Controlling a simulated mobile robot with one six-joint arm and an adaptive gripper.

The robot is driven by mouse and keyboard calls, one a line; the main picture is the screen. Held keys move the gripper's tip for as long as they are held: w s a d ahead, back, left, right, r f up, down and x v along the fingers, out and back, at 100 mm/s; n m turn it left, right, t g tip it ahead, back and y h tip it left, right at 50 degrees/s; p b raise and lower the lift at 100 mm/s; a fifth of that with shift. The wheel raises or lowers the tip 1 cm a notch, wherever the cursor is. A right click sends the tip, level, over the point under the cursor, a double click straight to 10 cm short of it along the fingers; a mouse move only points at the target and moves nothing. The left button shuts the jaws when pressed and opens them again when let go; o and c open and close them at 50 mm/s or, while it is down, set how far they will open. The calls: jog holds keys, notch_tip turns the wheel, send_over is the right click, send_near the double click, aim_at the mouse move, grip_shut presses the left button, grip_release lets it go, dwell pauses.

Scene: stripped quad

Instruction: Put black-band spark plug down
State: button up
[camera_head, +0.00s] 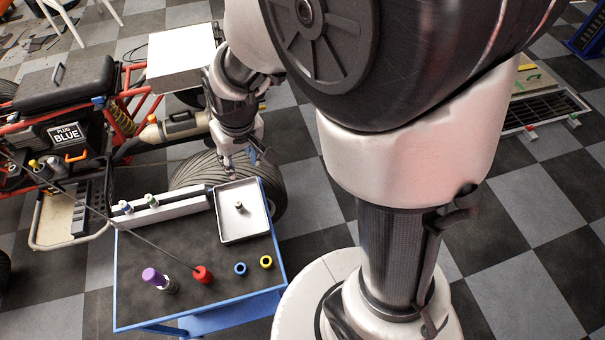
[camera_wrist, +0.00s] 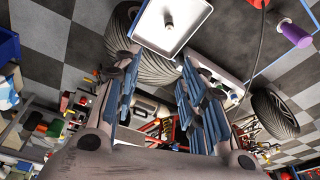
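A small spark plug (camera_head: 239,207) stands in the white tray (camera_head: 262,229) on the blue-edged cart (camera_head: 190,240); its band looks dark, but it is too small to be sure. The wrist view shows the same plug (camera_wrist: 168,24) in the tray (camera_wrist: 148,43), near the top of the picture. My gripper (camera_head: 245,160) is beyond the tray's far edge and above it, apart from the plug. In the wrist view its fingers (camera_wrist: 160,75) are wide apart with nothing held between them.
A white rack (camera_head: 170,211) with plugs (camera_head: 152,200) stands left of the tray. A purple-topped tool (camera_head: 155,278), a red-handled rod (camera_head: 202,274), a blue ring (camera_head: 240,269) and a yellow ring (camera_head: 266,262) are at the cart's front. The quad (camera_head: 75,140) stands behind.

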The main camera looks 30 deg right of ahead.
jog(key=s+d+r+t, duration=0.1)
jog(key=s+d+r, duration=0.2)
jog(key=s+r, duration=0.4)
jog(key=s+d+r+m+t, duration=0.1)
jog(key=s+d+r, duration=0.2)
jog(key=s+r, duration=0.4)
jog(key=s, duration=0.5)
jog(key=shift+m+h, duration=0.3)
jog(key=shift+w, duration=0.1)
